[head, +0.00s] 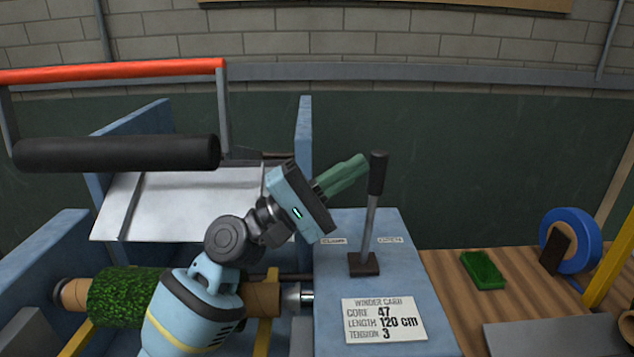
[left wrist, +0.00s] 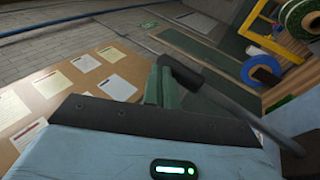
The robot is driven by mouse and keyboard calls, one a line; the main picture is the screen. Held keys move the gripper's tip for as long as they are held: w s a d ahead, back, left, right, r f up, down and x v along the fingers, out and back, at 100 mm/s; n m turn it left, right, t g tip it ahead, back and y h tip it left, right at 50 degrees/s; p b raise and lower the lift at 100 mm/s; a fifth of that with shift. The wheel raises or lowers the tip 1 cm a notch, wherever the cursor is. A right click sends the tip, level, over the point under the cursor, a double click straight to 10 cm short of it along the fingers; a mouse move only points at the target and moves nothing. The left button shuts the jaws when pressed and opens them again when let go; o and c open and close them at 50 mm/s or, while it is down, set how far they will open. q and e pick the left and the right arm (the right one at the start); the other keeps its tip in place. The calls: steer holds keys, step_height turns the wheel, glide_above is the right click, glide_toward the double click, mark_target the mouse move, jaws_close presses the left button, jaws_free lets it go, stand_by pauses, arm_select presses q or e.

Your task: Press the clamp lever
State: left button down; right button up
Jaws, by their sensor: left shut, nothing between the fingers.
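The clamp lever (head: 371,215) is a grey rod with a black grip. It rises from a dark base plate on top of the blue housing (head: 405,245), between a "CLAMP" label on the left and an "OPEN" label on the right. It stands nearly upright, its top leaning slightly right. My left gripper (head: 362,165), with green fingers, is shut and empty just left of the black grip. In the left wrist view the lever (left wrist: 213,90) crosses beside the green fingertips (left wrist: 160,72); I cannot tell whether they touch. My right gripper is not in view.
A winder card (head: 384,320) lies on the front of the housing. A turf roll (head: 125,296) on a core sits at the left, below a red bar (head: 115,70) and black roller (head: 115,153).

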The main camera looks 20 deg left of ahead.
arm_select(q)
steer(key=w+d+b, duration=0.1)
steer(key=w+d, duration=0.1)
steer(key=d, duration=0.6)
steer(key=shift+w+d+f, duration=0.25)
steer(key=shift+d+f, duration=0.05)
steer(key=shift+f, duration=0.1)
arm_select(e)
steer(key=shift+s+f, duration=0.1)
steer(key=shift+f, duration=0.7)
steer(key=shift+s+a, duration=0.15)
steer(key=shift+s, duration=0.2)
arm_select(q)
steer(key=shift+r, duration=0.1)
